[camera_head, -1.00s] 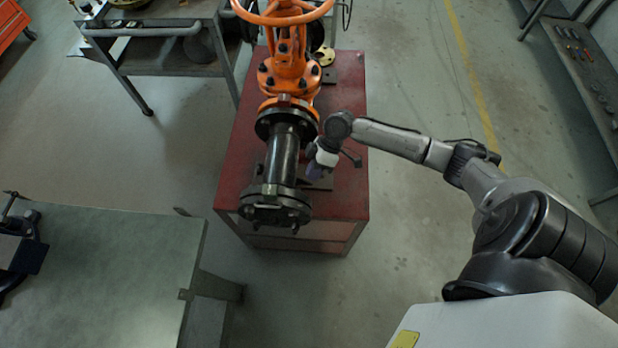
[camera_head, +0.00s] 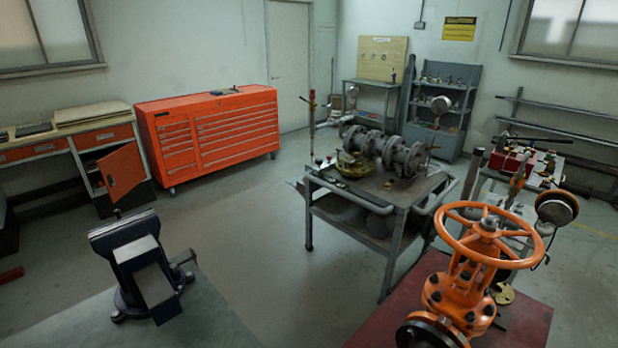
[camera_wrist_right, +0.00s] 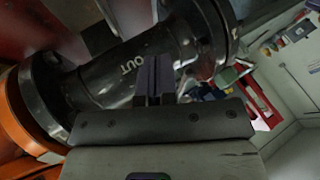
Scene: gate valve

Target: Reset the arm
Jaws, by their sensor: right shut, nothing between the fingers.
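In the head view the orange gate valve (camera_head: 466,285) with its round orange handwheel (camera_head: 490,234) stands on a red stand (camera_head: 535,318) at the lower right. Neither of my arms shows in the head view. In the right wrist view my right gripper (camera_wrist_right: 154,84) is shut and empty. Its dark fingers appear in front of a black flanged pipe (camera_wrist_right: 125,72) marked "OUT"; I cannot tell whether they touch it. Part of an orange body (camera_wrist_right: 22,125) shows at the left edge. My left gripper is not in view.
A grey cart (camera_head: 400,192) carrying a dark flanged assembly stands behind the valve. A bench vise (camera_head: 140,265) sits on a green-grey table (camera_head: 215,315) at the lower left. An orange tool cabinet (camera_head: 210,135) stands by the wall. The floor between them is clear.

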